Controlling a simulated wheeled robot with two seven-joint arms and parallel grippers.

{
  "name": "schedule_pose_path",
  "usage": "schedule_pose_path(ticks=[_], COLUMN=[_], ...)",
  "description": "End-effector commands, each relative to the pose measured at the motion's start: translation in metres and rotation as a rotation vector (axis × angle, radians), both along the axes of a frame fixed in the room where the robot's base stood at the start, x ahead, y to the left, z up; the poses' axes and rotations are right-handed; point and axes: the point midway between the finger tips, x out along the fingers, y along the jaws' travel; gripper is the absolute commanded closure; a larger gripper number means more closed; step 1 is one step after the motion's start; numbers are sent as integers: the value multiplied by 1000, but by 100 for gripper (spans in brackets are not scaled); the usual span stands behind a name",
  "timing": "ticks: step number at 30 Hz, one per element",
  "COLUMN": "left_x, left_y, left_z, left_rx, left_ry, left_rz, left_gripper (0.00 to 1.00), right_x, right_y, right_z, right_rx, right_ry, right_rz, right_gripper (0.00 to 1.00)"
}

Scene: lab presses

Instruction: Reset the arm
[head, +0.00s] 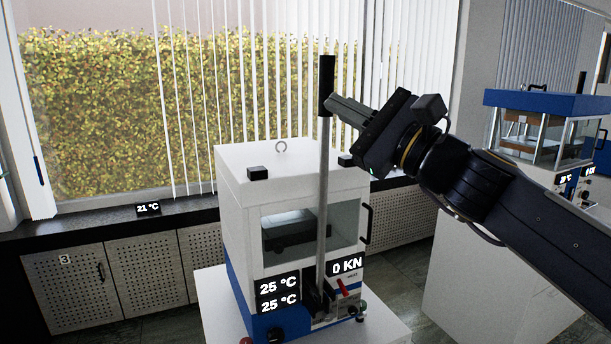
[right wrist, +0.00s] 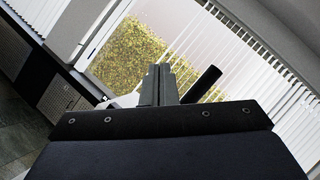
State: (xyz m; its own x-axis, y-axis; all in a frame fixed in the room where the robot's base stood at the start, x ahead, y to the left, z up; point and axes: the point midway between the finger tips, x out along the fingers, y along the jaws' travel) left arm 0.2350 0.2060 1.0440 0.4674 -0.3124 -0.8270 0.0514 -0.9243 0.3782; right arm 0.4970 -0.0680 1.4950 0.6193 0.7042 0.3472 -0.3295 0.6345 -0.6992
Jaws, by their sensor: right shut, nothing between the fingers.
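My right arm comes in from the right in the head view. My right gripper (head: 335,106) is shut and empty, with its fingertips close beside the black grip (head: 327,86) of the press's upright lever (head: 323,200). I cannot tell whether they touch. In the right wrist view the shut fingers (right wrist: 158,84) point at the window, and the black grip (right wrist: 203,84) shows just right of them. The white and blue press (head: 240,215) stands below, with displays reading 0 KN and 25 °C twice. My left gripper is not in view.
The press stands on a white stand (head: 212,300). A second blue and white press (head: 545,100) stands at the right on a white cabinet (head: 470,270). A dark windowsill (head: 90,225) with a 21 °C display runs behind, below the window blinds.

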Motion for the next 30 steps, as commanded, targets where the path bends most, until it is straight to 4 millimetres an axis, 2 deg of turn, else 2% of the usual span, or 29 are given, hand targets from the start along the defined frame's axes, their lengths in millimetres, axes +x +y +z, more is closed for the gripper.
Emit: schedule_pose_path(ticks=[1, 2, 3, 5, 6, 8, 12, 15, 18, 21, 24, 27, 30], left_x=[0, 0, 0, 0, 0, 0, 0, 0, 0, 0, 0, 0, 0], left_y=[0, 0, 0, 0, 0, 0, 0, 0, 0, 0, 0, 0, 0], left_z=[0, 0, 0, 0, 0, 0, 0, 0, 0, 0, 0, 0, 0], left_rx=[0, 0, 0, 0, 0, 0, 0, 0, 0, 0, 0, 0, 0], left_ry=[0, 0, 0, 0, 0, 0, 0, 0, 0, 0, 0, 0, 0], left_rz=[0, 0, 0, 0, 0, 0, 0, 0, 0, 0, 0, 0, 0], left_gripper=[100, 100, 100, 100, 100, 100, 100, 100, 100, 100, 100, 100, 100], right_x=[-19, -27, -38, -55, -67, -85, -133, -171, -207, -236, -254, -262, -262], right_y=[14, 17, 18, 12, 5, -10, -53, -85, -109, -125, -133, -137, -137], right_z=[-34, -55, -84, -127, -154, -194, -281, -337, -384, -419, -441, -450, -450], right_rx=[-203, -319, -468, -677, -806, -983, -1334, -1532, -1678, -1772, -1826, -1850, -1850], right_ry=[-55, -85, -120, -164, -185, -211, -240, -243, -248, -253, -260, -264, -264], right_rz=[-33, -48, -64, -77, -79, -71, -11, 67, 157, 239, 298, 325, 325], right_gripper=[100, 100, 100, 100, 100, 100, 100, 100, 100, 100, 100, 100, 100])
